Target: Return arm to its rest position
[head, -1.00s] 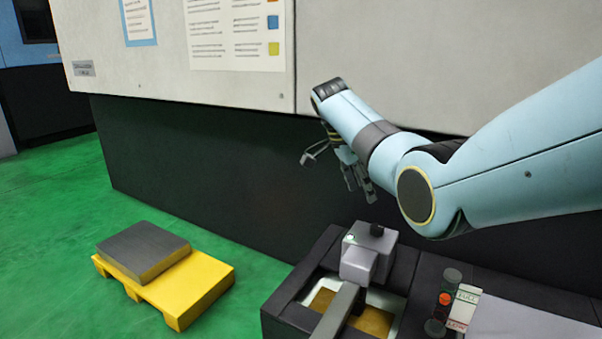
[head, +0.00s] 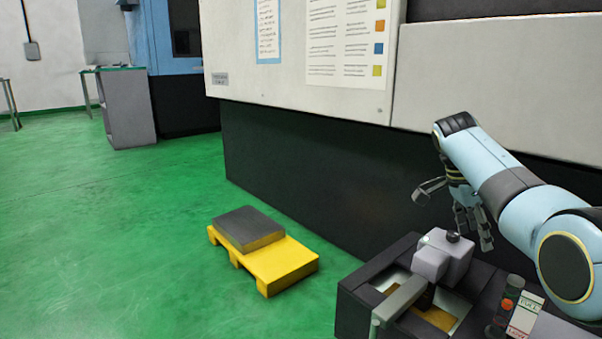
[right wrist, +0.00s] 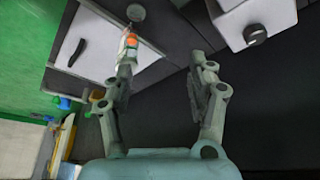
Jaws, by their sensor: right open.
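My right arm comes in from the right in the head view, light blue with a dark grey band. My right gripper (head: 453,218) hangs below its wrist, above and beside the grey block-shaped head of the dark bench unit. Its fingers are spread and nothing is between them. In the right wrist view the gripper (right wrist: 165,62) also shows open and empty, with dark surface behind the gap. My left gripper is in neither view.
The dark unit with the grey head (head: 445,256) stands close below my right gripper. A stack light (head: 507,300) is at its right. The machine's dark lower front (head: 310,175) is behind. A yellow pallet (head: 285,263) bears a grey block (head: 248,228). Green floor is clear at left.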

